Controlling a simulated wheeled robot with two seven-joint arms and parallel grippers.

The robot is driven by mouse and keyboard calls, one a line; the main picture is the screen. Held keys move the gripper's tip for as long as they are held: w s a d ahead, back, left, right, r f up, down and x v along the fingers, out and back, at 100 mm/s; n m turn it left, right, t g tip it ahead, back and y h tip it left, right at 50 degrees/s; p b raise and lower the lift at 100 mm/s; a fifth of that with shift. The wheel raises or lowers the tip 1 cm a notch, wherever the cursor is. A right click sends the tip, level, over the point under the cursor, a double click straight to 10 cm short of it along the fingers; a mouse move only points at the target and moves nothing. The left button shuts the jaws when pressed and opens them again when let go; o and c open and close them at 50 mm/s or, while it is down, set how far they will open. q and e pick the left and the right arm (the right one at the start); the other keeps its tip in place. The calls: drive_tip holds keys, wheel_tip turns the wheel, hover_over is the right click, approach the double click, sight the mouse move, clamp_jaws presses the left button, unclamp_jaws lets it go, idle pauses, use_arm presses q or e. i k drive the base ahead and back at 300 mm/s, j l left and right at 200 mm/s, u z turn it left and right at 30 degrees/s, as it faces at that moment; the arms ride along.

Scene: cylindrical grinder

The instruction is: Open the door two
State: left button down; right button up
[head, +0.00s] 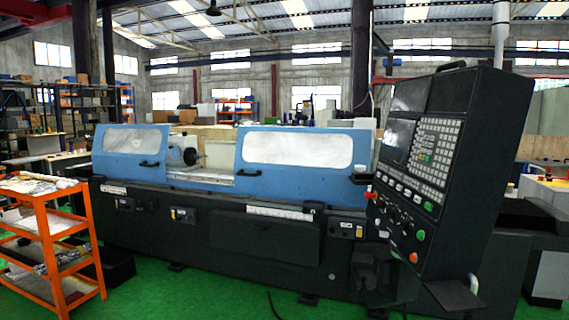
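The cylindrical grinder (215,222) stands across the middle of the head view, with a dark base and blue sliding doors. The left blue door (112,169) has a window and a dark handle (149,163) near its lower right corner. The right blue door (300,184) is wider, with a window and a dark handle (248,173) at its lower left. A gap between the doors shows the round spindle part (188,156) inside. No label shows which one is door two. Neither of my grippers is in view.
A large tilted control panel (430,165) stands at the right front, partly covering the grinder's right end. An orange shelf cart (45,235) with parts is at the left front. Green floor (200,297) in front of the grinder is mostly clear, with a dark cable on it.

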sight(333, 151)
drive_tip(key=i+j+u, duration=0.3)
drive_tip(key=i, duration=0.3)
drive_tip(key=i+u, duration=0.3)
drive_tip(key=i, duration=0.3)
